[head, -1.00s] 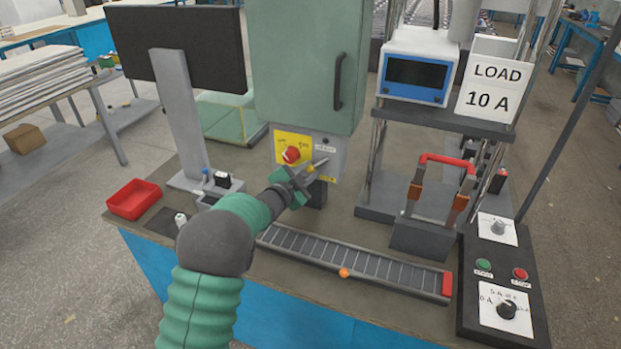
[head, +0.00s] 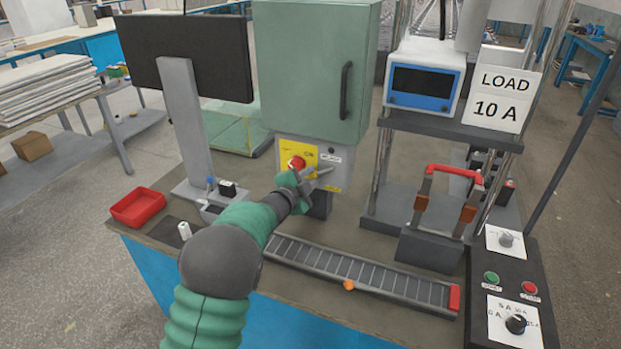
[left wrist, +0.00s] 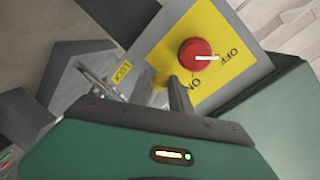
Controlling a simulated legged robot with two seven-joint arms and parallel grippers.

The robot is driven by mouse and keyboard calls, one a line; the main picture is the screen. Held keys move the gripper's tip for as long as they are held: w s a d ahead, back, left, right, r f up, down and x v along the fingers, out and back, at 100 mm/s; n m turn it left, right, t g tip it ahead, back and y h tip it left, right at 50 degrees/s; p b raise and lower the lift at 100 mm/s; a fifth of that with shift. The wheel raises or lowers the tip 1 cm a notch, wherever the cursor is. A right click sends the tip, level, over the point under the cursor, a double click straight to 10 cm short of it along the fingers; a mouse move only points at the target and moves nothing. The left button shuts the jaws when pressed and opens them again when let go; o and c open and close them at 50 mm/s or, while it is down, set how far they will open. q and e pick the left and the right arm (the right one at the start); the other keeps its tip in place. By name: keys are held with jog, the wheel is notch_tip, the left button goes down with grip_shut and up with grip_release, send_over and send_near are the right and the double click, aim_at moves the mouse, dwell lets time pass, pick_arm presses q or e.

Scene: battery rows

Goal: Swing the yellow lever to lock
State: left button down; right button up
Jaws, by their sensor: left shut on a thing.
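The yellow lever (left wrist: 161,80) shows only in part in the wrist view, behind and beside a dark finger of my left gripper (head: 311,176). The gripper is shut on it in front of the grey panel (head: 346,158) below the green cabinet. In the head view the fingers cover most of the lever. A yellow LOCK label (left wrist: 122,73) sits left of the lever in the wrist view. Above it on a yellow plate is a red knob (left wrist: 195,55), which also shows in the head view (head: 296,162); its white mark points to OFF. My right gripper is out of view.
The green cabinet (head: 310,75) stands behind my gripper. A roller track (head: 355,273) with an orange ball lies in front. A red tray (head: 138,206) and a monitor (head: 190,55) are at the left. A red-handled device (head: 432,245) and a control box (head: 512,295) stand at the right.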

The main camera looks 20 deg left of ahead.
pick_arm(q)
jog(key=c, duration=1.2)
grip_release()
jog(key=shift+d, duration=0.1)
jog(key=v, duration=1.6)
jog(key=shift+s, duration=0.4)
